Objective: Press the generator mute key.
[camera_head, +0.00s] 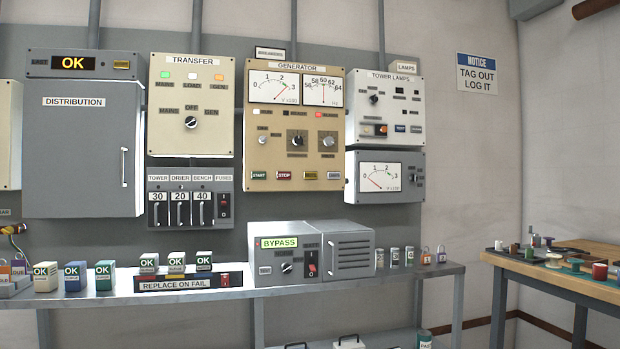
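The beige generator panel (255,160) hangs on the wall at the centre of the head view. It has two dials, with three indicators below them; the red one (319,114) at the right is lit. Along its bottom edge is a row of small keys: a green START key (259,175), a red STOP key (284,175), a yellow-brown key (310,175) and a pale grey key (334,175). The lettering on the last two is too small to read surely, so I cannot tell which is mute. Neither gripper is in view.
A grey shelf (445,271) runs below the panels, carrying a BYPASS unit (345,250), small labelled blocks and padlocks. The transfer panel (165,145) is left of the generator; the tower lamps panel (412,80) is right. A wooden workbench (590,285) stands at the right.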

